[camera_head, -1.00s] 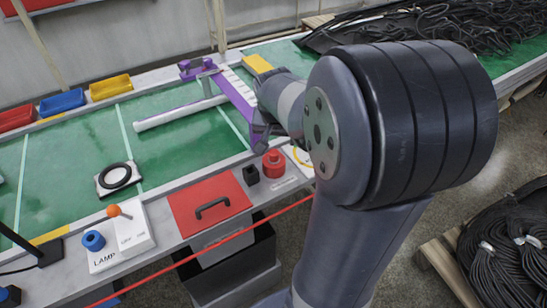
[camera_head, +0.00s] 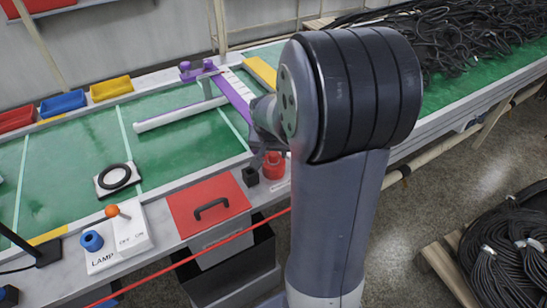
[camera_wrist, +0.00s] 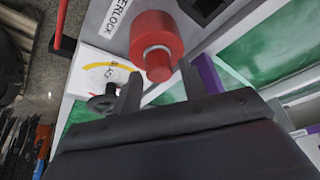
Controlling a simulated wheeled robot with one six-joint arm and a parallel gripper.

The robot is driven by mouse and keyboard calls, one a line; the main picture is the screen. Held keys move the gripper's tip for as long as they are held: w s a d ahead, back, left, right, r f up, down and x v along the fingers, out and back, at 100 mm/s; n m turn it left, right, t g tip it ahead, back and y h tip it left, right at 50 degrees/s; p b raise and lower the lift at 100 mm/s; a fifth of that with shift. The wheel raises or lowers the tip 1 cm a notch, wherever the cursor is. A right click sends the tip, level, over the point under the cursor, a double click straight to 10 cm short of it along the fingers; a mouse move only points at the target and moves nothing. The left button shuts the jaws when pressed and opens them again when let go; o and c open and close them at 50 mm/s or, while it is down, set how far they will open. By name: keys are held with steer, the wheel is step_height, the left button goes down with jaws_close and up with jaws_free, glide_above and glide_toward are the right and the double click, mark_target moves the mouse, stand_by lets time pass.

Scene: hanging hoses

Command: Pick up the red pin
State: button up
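The red pin (camera_head: 273,165) is a short red cylinder with a narrower knob, standing on the grey front edge of the bench, just below my wrist in the head view. In the wrist view the red pin (camera_wrist: 156,38) is at the top middle, beyond my fingertips. I cannot tell whether a finger touches the pin. In the head view my gripper is mostly hidden by my arm.
A red panel with a handle (camera_head: 208,203) lies further left. A red rail (camera_head: 235,228) runs along the front.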

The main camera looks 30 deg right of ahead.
mark_target(274, 155)
steer(key=c, duration=0.8)
step_height(274, 155, up, 10)
steer(key=p, duration=0.1)
